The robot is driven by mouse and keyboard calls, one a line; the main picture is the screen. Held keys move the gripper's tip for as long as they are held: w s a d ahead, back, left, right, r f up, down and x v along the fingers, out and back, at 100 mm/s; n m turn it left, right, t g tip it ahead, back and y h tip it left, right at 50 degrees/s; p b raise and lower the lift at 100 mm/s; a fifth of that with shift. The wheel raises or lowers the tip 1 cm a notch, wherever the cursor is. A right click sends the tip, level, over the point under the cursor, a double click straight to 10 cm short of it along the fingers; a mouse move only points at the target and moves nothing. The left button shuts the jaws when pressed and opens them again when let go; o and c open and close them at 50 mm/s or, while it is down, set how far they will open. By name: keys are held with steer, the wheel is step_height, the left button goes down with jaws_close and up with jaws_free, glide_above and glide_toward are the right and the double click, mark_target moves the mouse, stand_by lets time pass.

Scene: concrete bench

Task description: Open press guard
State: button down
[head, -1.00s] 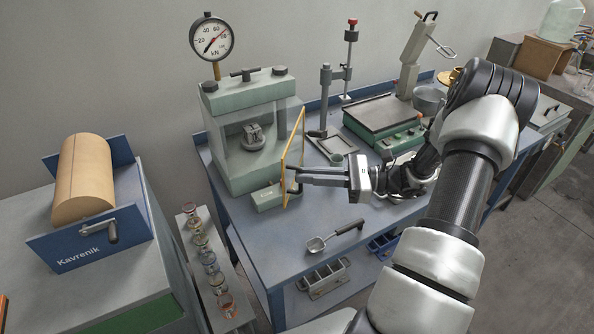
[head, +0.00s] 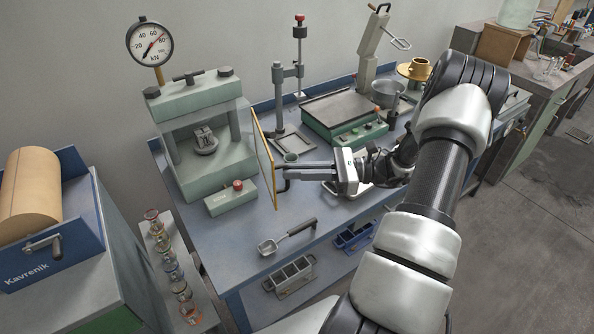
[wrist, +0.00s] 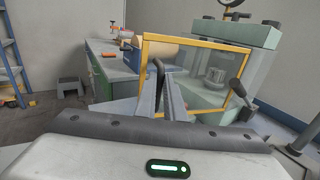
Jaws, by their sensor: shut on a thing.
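The press (head: 205,140) is a pale green machine with a round dial gauge on top, at the left of the bench. Its guard (head: 263,158) is a clear panel in a yellow frame. In the head view it is almost edge-on, swung out from the press front at its right side. The wrist view shows the guard (wrist: 200,41) broadside. My gripper (head: 285,171) is shut on the guard's dark handle (wrist: 157,68), just right of the panel. The fingers partly hide the handle. Inside the press, a small metal fixture (head: 204,140) is visible.
A green control box with a red button (head: 231,197) sits at the press front. A metal scoop (head: 286,236) lies near the bench's front edge. A flat-topped green device (head: 342,114) and stands are behind my gripper. A bench with a tan cylinder (head: 30,192) is left.

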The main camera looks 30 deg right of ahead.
steer(key=shift+w+r+t, duration=0.25)
steer(key=shift+w+t, duration=0.05)
steer(key=shift+w, duration=0.3)
steer(key=c, duration=1.9)
jaws_free()
steer(key=shift+w+f, duration=0.15)
steer(key=shift+w, duration=0.1)
steer(key=shift+o, duration=0.2)
steer(key=shift+s, duration=0.1)
steer(key=shift+s+d+f, duration=0.1)
steer(key=shift+s+d, duration=0.05)
steer(key=b+v, duration=0.1)
steer(key=v, duration=1.6)
steer(key=shift+d+r, duration=0.15)
steer(key=shift+r, duration=0.15)
